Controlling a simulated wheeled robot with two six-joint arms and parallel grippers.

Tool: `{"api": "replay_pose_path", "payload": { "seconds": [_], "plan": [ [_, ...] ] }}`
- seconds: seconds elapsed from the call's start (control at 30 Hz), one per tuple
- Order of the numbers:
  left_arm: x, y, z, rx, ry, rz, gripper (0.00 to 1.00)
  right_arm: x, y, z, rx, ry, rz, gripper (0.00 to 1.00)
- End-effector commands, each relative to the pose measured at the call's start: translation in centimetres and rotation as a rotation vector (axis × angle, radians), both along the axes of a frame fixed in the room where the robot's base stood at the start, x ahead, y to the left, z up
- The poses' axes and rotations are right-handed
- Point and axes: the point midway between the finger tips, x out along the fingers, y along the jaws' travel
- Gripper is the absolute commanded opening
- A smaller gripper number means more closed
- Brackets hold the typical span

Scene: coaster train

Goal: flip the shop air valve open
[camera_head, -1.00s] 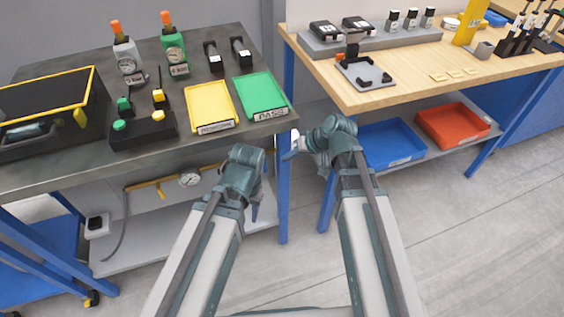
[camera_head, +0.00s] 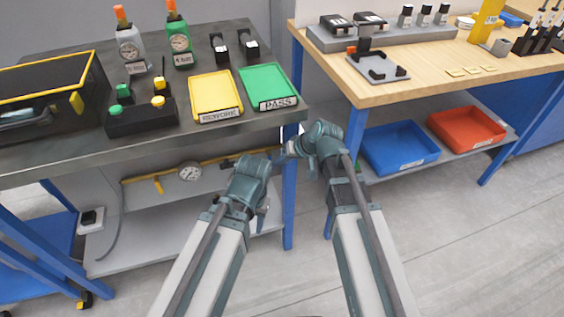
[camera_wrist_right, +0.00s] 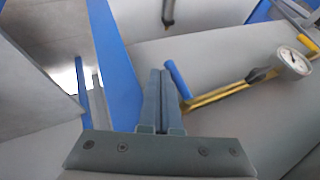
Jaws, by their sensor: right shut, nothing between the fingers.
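The air line is a yellow pipe (camera_head: 222,160) under the left bench, with a round white gauge (camera_head: 189,172) and a yellow stub (camera_head: 158,187) hanging from it. In the right wrist view the yellow pipe (camera_wrist_right: 222,94) runs from the gauge (camera_wrist_right: 294,62) to a blue lever (camera_wrist_right: 178,80), which looks like the valve handle. My right gripper (camera_wrist_right: 162,75) is shut and empty, its tips just left of the lever; contact cannot be told. In the head view the right gripper (camera_head: 284,153) is by the bench's right leg. My left gripper (camera_head: 262,212) is below the bench edge, its jaws unclear.
A blue bench leg (camera_wrist_right: 118,70) stands close left of the right gripper. The bench top above holds a yellow tray (camera_head: 215,97) and a green tray (camera_head: 268,88). A lower shelf (camera_head: 150,240) lies beneath the pipe. Open floor lies at the right.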

Motion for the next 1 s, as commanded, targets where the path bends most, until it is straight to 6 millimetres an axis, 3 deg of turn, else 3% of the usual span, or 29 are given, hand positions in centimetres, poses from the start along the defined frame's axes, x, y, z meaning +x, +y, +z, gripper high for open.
{"api": "replay_pose_path", "payload": {
  "seconds": [0.73, 1.0],
  "plan": [
    [0.0, 0.0, -1.4, 0.001, 0.000, 0.000, 0.45, -0.1, 0.2, -0.5, 0.095, 0.027, 0.000, 0.00],
    [0.0, 0.1, -3.4, 0.003, -0.001, -0.001, 0.45, -0.1, 0.5, -1.2, 0.211, 0.057, -0.001, 0.00]
  ]
}}
